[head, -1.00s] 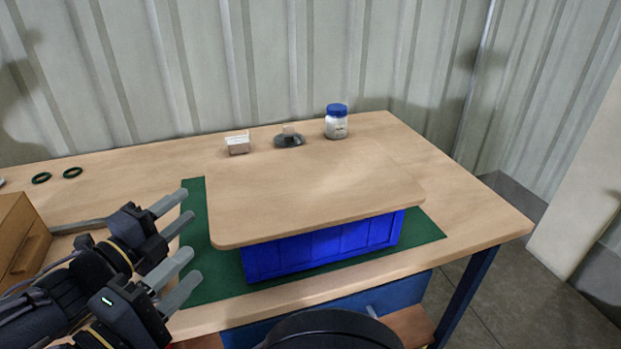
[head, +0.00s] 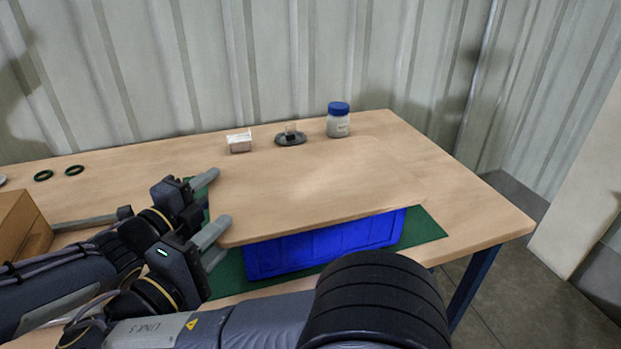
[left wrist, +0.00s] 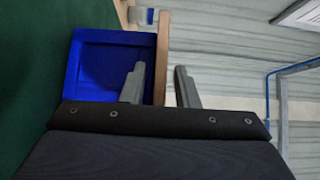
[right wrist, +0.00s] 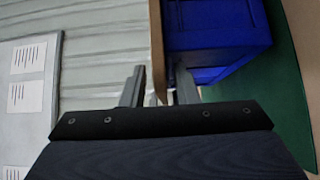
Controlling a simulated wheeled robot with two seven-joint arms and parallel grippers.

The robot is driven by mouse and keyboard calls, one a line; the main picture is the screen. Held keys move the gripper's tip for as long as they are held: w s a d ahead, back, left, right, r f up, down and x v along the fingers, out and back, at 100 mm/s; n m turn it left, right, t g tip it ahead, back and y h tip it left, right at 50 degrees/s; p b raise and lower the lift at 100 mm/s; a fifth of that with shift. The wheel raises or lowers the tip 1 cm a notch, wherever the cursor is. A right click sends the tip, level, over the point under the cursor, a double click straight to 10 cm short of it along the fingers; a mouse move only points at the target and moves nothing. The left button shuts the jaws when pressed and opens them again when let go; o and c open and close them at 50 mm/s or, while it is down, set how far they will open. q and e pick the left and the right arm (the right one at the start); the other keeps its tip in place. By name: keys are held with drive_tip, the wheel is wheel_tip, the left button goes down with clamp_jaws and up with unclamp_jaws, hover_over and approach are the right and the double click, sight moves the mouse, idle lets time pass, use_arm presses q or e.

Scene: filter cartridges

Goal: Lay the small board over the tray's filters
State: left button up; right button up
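The small wooden board (head: 310,195) lies flat over the blue tray (head: 325,249). It hides the tray's inside, so no filters are visible. My left gripper (head: 207,190) is at the board's left edge, towards the far corner. In the left wrist view its open fingers (left wrist: 160,86) stand on either side of the board's edge (left wrist: 161,55), with gaps. My right gripper (head: 218,244) is at the near left corner. In the right wrist view its open fingers (right wrist: 159,86) straddle the board's edge (right wrist: 157,45), one above and one below.
A green mat (head: 428,232) lies under the tray. Behind the board stand a white box (head: 239,143), a dark disc with a small block (head: 290,139) and a blue-lidded jar (head: 338,122). Green rings (head: 75,170) and a brown drawer box (head: 18,225) are at left. The table's right end is clear.

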use_arm(q)
clamp_jaws()
use_arm(e)
clamp_jaws()
use_arm(q)
drive_tip(key=shift+r, duration=0.15)
use_arm(e)
drive_tip(key=shift+r, duration=0.15)
